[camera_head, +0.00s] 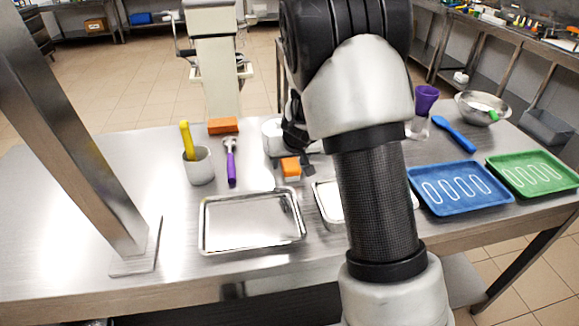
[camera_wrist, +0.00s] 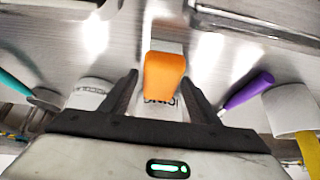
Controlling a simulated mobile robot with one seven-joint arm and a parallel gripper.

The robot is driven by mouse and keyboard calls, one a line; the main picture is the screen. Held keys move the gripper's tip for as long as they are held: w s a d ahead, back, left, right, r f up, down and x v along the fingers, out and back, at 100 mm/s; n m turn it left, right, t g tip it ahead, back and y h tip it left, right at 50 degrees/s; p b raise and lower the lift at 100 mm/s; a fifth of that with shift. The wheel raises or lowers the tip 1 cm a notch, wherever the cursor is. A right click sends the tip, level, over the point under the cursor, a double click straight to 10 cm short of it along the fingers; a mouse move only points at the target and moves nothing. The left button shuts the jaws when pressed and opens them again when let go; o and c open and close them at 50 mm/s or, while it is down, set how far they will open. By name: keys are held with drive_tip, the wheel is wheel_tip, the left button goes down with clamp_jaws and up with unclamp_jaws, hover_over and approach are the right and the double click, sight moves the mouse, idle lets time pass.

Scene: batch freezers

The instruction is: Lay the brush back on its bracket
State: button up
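An orange block-shaped piece with a pale part at its end (camera_wrist: 165,75) lies in the wrist view between my fingertips; it also shows in the head view (camera_head: 291,167), just in front of my gripper. It may be the brush or part of its bracket; I cannot tell which. My gripper (camera_wrist: 159,82) is open, its two dark fingers apart on either side of the orange piece. A pale surface with dark lettering shows behind the piece, between the fingers. My arm hides part of this area in the head view. No bracket is clearly recognisable.
A metal tray (camera_head: 204,222) is in front; blue (camera_head: 424,203) and green (camera_head: 508,181) trays are right. A metal post (camera_head: 75,140) rises at left.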

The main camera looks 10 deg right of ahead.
sight(289, 160)
drive_tip(key=c, duration=1)
drive_tip(key=shift+r, duration=0.3)
wheel_tip(289, 160, up, 8)
drive_tip(key=p, duration=0.2)
drive_tip(key=shift+f+p, duration=0.2)
drive_tip(key=shift+p, duration=0.15)
drive_tip(key=s+r+p, duration=0.2)
drive_tip(key=s+p, duration=0.1)
drive_tip(key=s, duration=0.4)
drive_tip(key=s+r+p, duration=0.3)
drive_tip(key=s+p, duration=0.1)
drive_tip(key=s, duration=0.2)
drive_tip(key=shift+s+r, duration=0.3)
drive_tip(key=shift+s, duration=0.05)
